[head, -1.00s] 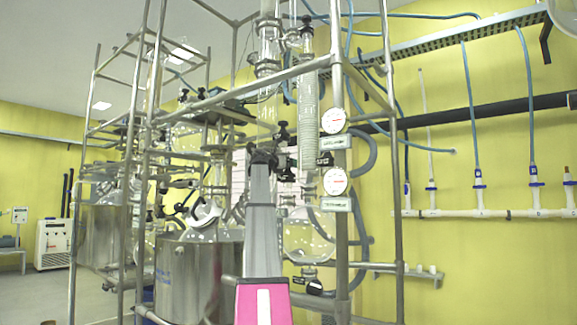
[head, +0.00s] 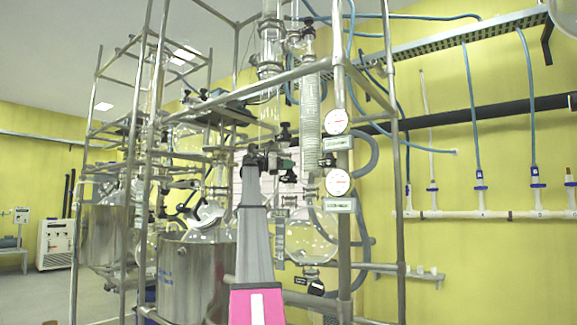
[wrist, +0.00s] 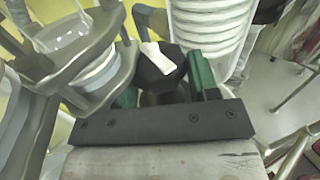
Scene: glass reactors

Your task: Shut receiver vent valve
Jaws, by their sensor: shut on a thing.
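The receiver vent valve shows in the wrist view as a black knob (wrist: 154,72) with a white handle-like mark (wrist: 157,58) lying at a slant across it. My gripper (wrist: 163,88) has its green-padded fingers on either side of the knob and is shut on it. In the head view my gripper (head: 277,162) is at the top of my raised arm, among the glassware left of the coil condenser (head: 308,115). The knob is too small to make out there. The round glass receiver flask (head: 311,238) hangs lower right.
Steel frame posts (head: 343,240) stand close to the right of my arm. In the wrist view a clamped glass flange (wrist: 95,65) is close on the left and a ribbed glass coil (wrist: 208,25) just behind. A steel vessel (head: 190,275) stands left.

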